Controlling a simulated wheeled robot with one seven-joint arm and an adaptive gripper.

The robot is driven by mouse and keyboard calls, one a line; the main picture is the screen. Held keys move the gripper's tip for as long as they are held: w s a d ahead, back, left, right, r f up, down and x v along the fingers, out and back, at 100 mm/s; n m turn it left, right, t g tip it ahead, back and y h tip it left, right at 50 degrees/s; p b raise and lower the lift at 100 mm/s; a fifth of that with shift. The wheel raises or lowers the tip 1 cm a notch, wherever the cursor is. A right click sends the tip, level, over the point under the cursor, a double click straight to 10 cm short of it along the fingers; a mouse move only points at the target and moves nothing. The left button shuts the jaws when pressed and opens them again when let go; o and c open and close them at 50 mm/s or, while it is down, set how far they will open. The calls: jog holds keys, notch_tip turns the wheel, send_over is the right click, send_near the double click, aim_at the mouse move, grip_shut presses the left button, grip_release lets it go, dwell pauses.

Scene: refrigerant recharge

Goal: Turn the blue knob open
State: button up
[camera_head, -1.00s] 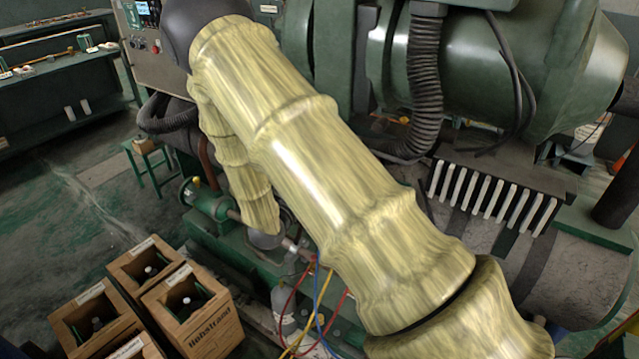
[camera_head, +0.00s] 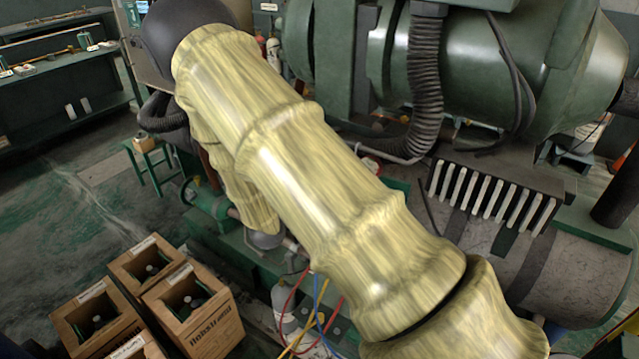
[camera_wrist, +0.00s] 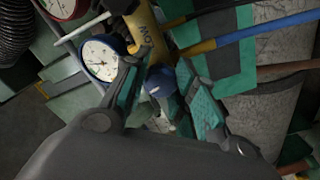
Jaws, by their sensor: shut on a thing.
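The blue knob (camera_wrist: 158,80) sits at the end of a yellow manifold body (camera_wrist: 146,33) in the wrist view, between the teal pads of my gripper (camera_wrist: 164,91). My gripper is shut on the knob, with one finger at its left and the other at its right. Part of the knob is hidden, and I cannot tell how far it is turned. A white-faced gauge with a blue rim (camera_wrist: 98,60) is just left of the fingers. In the head view my sleeved arm hides the knob, and my gripper cannot be made out clearly there.
A red-rimmed gauge (camera_wrist: 62,7) and blue (camera_wrist: 265,28) and yellow hoses lie close to the manifold. In the head view, wooden crates (camera_head: 195,318) with bottles stand at lower left, and a white cylinder (camera_head: 286,308) stands below my arm. Large green machinery (camera_head: 500,60) fills the upper right.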

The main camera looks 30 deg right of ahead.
jog(key=o, duration=1)
jog(key=shift+o, duration=0.2)
jog(key=v, duration=1.2)
jog(key=shift+f, duration=0.1)
